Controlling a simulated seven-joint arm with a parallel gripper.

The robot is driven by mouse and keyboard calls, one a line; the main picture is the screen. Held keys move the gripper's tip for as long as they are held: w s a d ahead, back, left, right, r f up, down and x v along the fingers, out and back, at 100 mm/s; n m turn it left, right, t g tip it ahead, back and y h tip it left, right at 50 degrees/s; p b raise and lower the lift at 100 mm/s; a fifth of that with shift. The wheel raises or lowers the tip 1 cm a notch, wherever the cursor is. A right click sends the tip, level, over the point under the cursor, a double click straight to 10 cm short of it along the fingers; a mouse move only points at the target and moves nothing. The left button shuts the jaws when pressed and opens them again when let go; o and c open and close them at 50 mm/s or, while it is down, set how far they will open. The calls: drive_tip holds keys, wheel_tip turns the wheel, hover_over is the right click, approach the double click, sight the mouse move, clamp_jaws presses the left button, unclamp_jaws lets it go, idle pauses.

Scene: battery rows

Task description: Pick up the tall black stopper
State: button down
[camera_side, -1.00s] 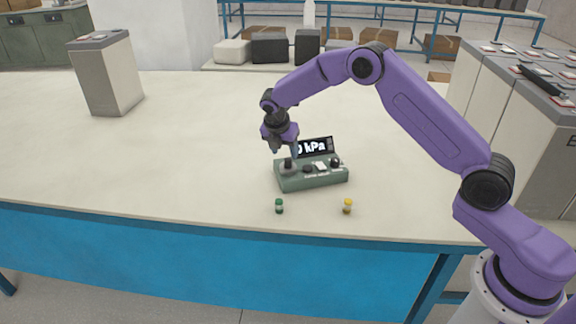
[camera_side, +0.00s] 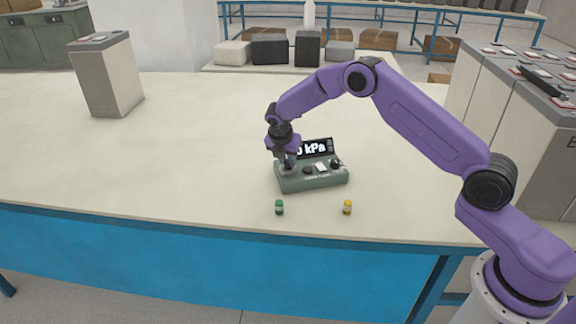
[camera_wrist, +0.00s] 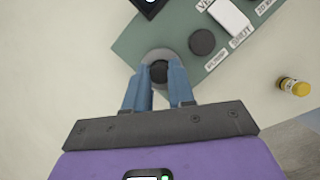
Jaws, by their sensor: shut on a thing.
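The tall black stopper (camera_wrist: 159,71) stands in a round grey seat at the left end of a green instrument box (camera_side: 318,182). My gripper (camera_side: 288,164) points down over that end. In the wrist view its two blue fingers (camera_wrist: 159,82) are shut on the stopper, one on each side. In the side view the fingers mostly hide the stopper. I cannot tell whether it is lifted from its seat.
A flat black round knob (camera_wrist: 202,42) and a white block (camera_side: 321,167) are beside the stopper on the box. A kPa display (camera_side: 316,148) stands behind. Small green (camera_side: 279,207) and yellow (camera_side: 347,207) bottles stand in front.

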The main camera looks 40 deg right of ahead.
drive_tip(key=shift+r, duration=0.1)
drive_tip(key=shift+r, duration=0.5)
wheel_tip(320, 180, up, 2)
drive_tip(key=shift+s+r, duration=0.1)
drive_tip(key=shift+r, duration=0.1)
drive_tip(key=s+r, duration=1.3)
drive_tip(key=r, duration=0.1)
drive_tip(key=shift+s, duration=0.4)
drive_tip(key=shift+d, duration=0.1)
idle(0.4)
